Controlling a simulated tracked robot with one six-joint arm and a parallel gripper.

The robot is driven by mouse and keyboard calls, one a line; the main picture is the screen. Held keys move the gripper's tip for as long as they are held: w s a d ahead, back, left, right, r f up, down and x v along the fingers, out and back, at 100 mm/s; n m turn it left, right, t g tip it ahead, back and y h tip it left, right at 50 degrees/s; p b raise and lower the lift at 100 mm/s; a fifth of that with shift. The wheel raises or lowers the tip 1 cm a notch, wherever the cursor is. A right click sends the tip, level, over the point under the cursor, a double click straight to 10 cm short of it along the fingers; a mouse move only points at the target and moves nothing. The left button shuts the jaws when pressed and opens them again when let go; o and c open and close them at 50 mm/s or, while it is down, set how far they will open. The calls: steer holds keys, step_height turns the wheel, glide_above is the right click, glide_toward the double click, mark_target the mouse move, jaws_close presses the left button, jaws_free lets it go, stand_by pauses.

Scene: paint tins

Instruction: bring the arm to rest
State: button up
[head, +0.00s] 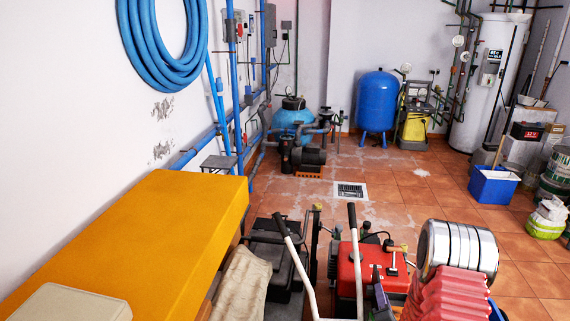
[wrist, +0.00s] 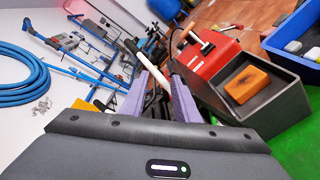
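In the wrist view my gripper (wrist: 160,72) shows as two purple fingers pointing away from the camera. They stand apart, and I see nothing held between them. A white bar and dark items show behind them. The fingers are near a red machine (wrist: 208,58) and a dark grey tray (wrist: 270,105) holding an orange block (wrist: 247,84).
A large orange-yellow surface (head: 150,235) fills the lower left of the head view. The red machine (head: 350,268) and white handles (head: 293,262) crowd the bottom centre. A blue bin (head: 492,186) stands at the right. The tiled floor beyond is mostly clear.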

step_height(320, 180, up, 11)
steer(key=w+a+m+g, duration=0.2)
steer(key=a+m+g, duration=0.1)
steer(key=m, duration=0.2)
steer(key=s+a+r+m+g, duration=0.1)
steer(key=s+a+r+m, duration=0.15)
steer(key=r, duration=0.25)
steer(key=s+a+r+m+g, duration=0.1)
steer(key=s+r+m, duration=0.2)
steer(key=r+m, duration=0.15)
steer(key=s+a+r+m+g, duration=0.1)
steer(key=s+a+r+m, duration=0.2)
steer(key=s, duration=0.6)
steer(key=s+a+r+m+g+y, duration=0.1)
steer(key=s+a+r+m+g, duration=0.1)
steer(key=s, duration=0.7)
steer(key=s+a+r+m+g+y, duration=0.1)
steer(key=s+a+r+m, duration=0.3)
steer(key=s, duration=0.6)
steer(key=shift+r+m+g, duration=0.7)
steer(key=shift+r+m, duration=0.2)
steer(key=shift+r, duration=0.05)
